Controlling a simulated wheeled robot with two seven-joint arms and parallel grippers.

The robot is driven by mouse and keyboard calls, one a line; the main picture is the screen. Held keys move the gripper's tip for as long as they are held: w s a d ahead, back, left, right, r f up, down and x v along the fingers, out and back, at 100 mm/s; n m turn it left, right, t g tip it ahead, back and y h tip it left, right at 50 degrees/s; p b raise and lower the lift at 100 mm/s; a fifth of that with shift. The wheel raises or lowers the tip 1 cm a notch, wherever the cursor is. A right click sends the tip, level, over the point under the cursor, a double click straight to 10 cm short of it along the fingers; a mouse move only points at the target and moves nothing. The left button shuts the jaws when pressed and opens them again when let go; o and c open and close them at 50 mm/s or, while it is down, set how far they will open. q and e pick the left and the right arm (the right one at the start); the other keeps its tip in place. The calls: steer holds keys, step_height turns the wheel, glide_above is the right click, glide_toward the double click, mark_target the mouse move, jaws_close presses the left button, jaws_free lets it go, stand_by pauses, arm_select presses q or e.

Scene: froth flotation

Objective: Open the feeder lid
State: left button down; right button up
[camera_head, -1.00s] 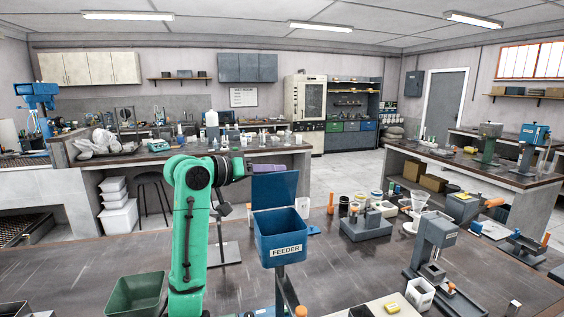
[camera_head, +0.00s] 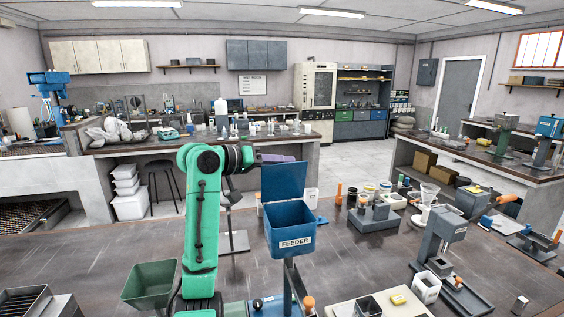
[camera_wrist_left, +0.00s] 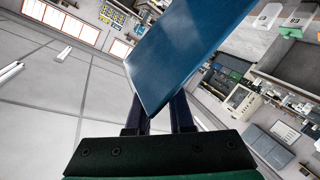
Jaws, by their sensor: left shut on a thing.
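The blue feeder box (camera_head: 292,238), labelled FEEDER, stands on a post at the middle of the near bench. Its blue lid (camera_head: 284,182) stands raised, near upright, at the back of the box, and the box's mouth is uncovered. My left gripper (camera_head: 274,158) is at the lid's upper edge, shut on it. In the left wrist view the lid (camera_wrist_left: 185,50) is a large blue panel reaching the dark fingers (camera_wrist_left: 166,110), hiding their tips. My right gripper is in neither view.
A green bin (camera_head: 150,286) sits on the near bench left of my arm. A grey instrument (camera_head: 437,245) and a smaller grey device (camera_head: 374,216) stand right of the feeder. A pale board (camera_head: 382,305) lies in front. The left bench top is mostly clear.

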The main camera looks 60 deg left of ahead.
arm_select(q)
steer(key=shift+w+f, duration=0.1)
steer(key=shift+f, duration=0.7)
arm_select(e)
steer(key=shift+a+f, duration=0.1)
arm_select(q)
steer(key=c, duration=0.8)
jaws_free()
steer(key=shift+c, duration=0.2)
steer(key=shift+o, duration=0.5)
steer(key=shift+a, duration=0.45)
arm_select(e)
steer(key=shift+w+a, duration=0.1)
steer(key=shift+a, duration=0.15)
arm_select(q)
steer(key=shift+d+r, duration=0.15)
steer(key=s+a+r+p, duration=0.1)
steer(key=s+r, duration=0.2)
steer(key=s, duration=0.4)
steer(key=s+a+r+p, duration=0.2)
steer(key=s+r, duration=0.1)
steer(key=s, duration=0.5)
steer(key=shift+a, duration=0.15)
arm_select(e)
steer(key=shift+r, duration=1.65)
